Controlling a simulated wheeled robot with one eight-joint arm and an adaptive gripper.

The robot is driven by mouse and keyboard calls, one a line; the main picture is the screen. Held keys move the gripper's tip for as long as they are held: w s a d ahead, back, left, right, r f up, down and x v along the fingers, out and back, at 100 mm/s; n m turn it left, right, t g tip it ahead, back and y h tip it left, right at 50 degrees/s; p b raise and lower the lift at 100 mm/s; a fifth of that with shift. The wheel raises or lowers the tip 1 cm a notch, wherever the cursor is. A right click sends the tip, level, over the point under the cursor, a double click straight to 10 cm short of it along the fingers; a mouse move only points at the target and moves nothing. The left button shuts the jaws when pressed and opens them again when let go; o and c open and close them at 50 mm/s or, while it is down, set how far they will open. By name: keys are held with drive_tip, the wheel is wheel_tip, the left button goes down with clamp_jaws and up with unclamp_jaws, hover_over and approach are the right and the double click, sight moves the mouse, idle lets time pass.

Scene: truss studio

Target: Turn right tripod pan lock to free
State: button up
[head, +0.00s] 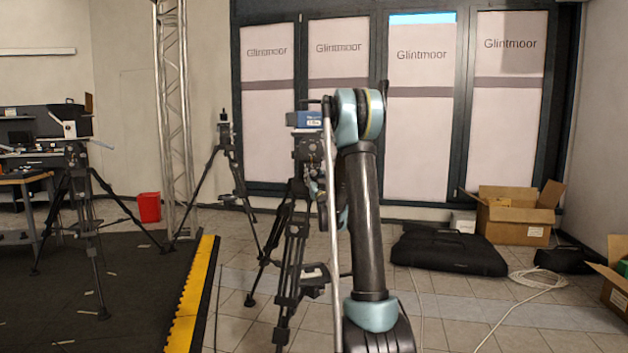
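The right tripod (289,262) stands just left of my raised arm, dark, with its legs spread on the tiles. A blue box-like device (306,119) sits on top of it. Its head (307,150) is a cluster of dark parts with small round knobs. I cannot pick out the pan lock or its setting. My gripper (317,188) appears small and dark at the upper tripod, partly hidden by my own arm. I cannot tell whether its fingers are open or touch anything.
Another tripod (229,165) stands behind to the left, and one with a camera (77,170) is far left. A yellow ramp edge (192,298) borders the dark floor. A truss (175,110), red bin (149,207), black bag (449,252), open carton (517,212) and loose cable (520,300) surround the tiles.

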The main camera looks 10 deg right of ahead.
drive_tip(key=c, duration=0.8)
drive_tip(key=shift+c, duration=0.2)
drive_tip(key=shift+n+y, duration=0.4)
drive_tip(key=shift+n, duration=0.1)
drive_tip(key=n+y, duration=0.1)
drive_tip(key=n, duration=0.1)
drive_tip(key=n+y, duration=0.1)
drive_tip(key=n, duration=0.2)
drive_tip(key=shift+d+g+y, duration=0.2)
drive_tip(key=shift+g+y, duration=0.1)
drive_tip(key=shift+g, duration=0.1)
drive_tip(key=n+g+y, duration=0.1)
drive_tip(key=n, duration=0.2)
drive_tip(key=n+y, duration=0.1)
drive_tip(key=n, duration=0.2)
drive_tip(key=shift+r+g, duration=0.1)
drive_tip(key=shift+g, duration=0.3)
drive_tip(key=n+g, duration=0.1)
drive_tip(key=n, duration=0.2)
drive_tip(key=n+g+y, duration=0.1)
drive_tip(key=n, duration=0.1)
drive_tip(key=shift+r+n, duration=0.1)
drive_tip(key=shift+n, duration=0.3)
drive_tip(key=n+g, duration=0.1)
drive_tip(key=n, duration=0.3)
drive_tip(key=shift+n+g, duration=0.4)
drive_tip(key=shift+s, duration=0.1)
